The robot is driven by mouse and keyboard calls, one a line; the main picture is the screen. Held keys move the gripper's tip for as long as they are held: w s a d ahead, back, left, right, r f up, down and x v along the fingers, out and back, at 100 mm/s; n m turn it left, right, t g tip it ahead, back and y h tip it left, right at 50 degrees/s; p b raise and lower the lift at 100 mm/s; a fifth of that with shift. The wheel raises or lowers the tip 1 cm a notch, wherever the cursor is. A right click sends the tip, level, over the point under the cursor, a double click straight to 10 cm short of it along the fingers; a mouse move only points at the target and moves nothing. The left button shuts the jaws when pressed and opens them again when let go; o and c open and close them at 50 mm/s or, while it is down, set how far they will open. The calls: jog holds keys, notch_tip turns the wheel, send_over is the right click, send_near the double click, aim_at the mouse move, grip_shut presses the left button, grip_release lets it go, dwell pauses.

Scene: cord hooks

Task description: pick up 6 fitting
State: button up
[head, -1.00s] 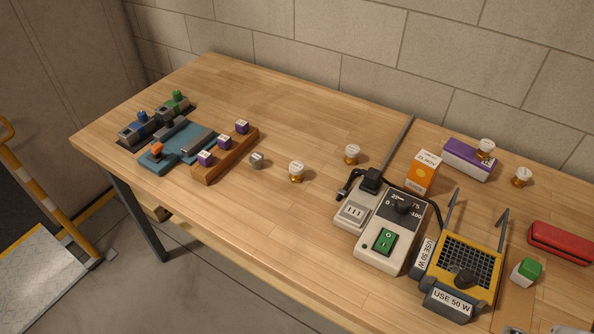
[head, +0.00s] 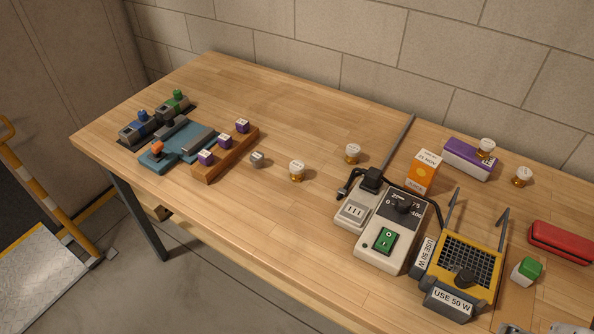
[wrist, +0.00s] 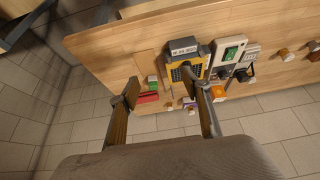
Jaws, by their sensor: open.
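Several small fittings with white caps and brass-coloured bases stand on the bench in the head view. One fitting (head: 297,170) is near the middle, one (head: 352,153) is behind it, one (head: 486,148) is at the purple box and one (head: 523,176) is to its right. The cap markings are too small to read, so I cannot tell which is 6. My gripper (wrist: 160,90) is open and empty in the wrist view, its fingers spread above the bench's right end, apart from every fitting.
A beige control unit (head: 383,242) with a cable and a yellow-framed device (head: 468,262) stand at centre right. An orange box (head: 422,172), purple box (head: 462,164), red case (head: 562,241) and green-topped block (head: 527,271) are near. Wooden rail (head: 215,168) holds purple cubes.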

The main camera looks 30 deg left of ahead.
aim_at(297, 171)
jog(key=w+a+f+m+g+y, duration=0.1)
jog(key=w+a+m+y, duration=0.3)
jog(key=a, duration=0.7)
jog(key=w+a+f+m+g+y, duration=0.1)
jog(key=w+a+m+g+y, duration=0.15)
jog(key=w+a, duration=0.6)
jog(key=w+a+f+m+g+y, duration=0.1)
jog(key=w+a+m+y, duration=0.3)
jog(key=a, duration=0.9)
jog(key=w+a+f+m+t, duration=0.1)
jog(key=w+a+f+m, duration=0.2)
jog(key=a+f, duration=0.1)
jog(key=w+a+f+m+t+y, duration=0.1)
jog(key=w+a+f+m, duration=0.3)
jog(key=a+f, duration=0.1)
jog(key=w+a+f+m+t+y, duration=0.1)
jog(key=w+a+f+m, duration=0.2)
jog(key=f, duration=0.4)
jog(key=shift+w+a+m, duration=0.25)
jog(key=shift+a+m, duration=0.4)
jog(key=shift+a, duration=0.4)
jog(key=shift+x, duration=1.3)
